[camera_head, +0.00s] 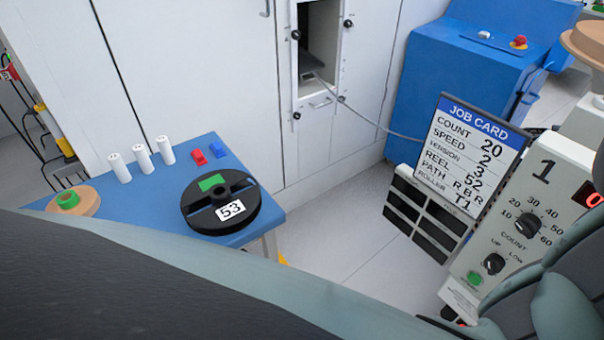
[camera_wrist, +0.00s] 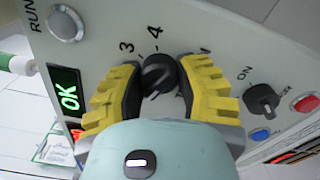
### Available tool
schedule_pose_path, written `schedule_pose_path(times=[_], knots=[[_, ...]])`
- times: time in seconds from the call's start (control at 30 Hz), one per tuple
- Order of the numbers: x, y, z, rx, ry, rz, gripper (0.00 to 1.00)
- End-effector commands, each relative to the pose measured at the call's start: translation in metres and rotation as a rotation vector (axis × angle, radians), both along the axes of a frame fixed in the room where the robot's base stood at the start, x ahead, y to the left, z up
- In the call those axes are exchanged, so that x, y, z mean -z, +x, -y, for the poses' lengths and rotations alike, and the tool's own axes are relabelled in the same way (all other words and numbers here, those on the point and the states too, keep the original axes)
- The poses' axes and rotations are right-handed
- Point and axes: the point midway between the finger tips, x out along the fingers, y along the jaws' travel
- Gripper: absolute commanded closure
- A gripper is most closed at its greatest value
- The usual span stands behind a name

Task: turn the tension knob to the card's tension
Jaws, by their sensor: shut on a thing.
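In the wrist view my gripper (camera_wrist: 158,90) has its yellow-padded fingers shut on a black knob (camera_wrist: 157,72) on a pale panel. The numerals 3 and 4 show above the knob; another mark at its upper right is mostly hidden by a finger. The knob's own label is hidden, and I cannot tell exactly where its pointer aims. In the head view the job card (camera_head: 470,150) reads count 20, speed 2, tension 3, reel 52, path R B R and roller T1. My gripper is out of sight in the head view.
The wrist view shows a green OK display (camera_wrist: 68,98), a RUN button (camera_wrist: 65,24) and an ON switch (camera_wrist: 262,100). In the head view, a blue table (camera_head: 150,195) holds a black reel marked 53 (camera_head: 220,203). Station 1's panel (camera_head: 515,215) stands at the right.

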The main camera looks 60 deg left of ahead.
Motion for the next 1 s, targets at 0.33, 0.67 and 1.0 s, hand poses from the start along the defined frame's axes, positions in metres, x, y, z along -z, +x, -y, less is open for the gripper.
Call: schedule_pose_path(times=[0.33,0.67,1.0], knots=[[-0.0001,-0.0002,0.0003,0.001,0.001,0.000,1.00],[-0.0012,-0.0001,0.0007,0.002,0.100,-0.006,1.00],[-0.0035,0.0004,-0.0007,-0.002,0.385,-0.015,1.00]])
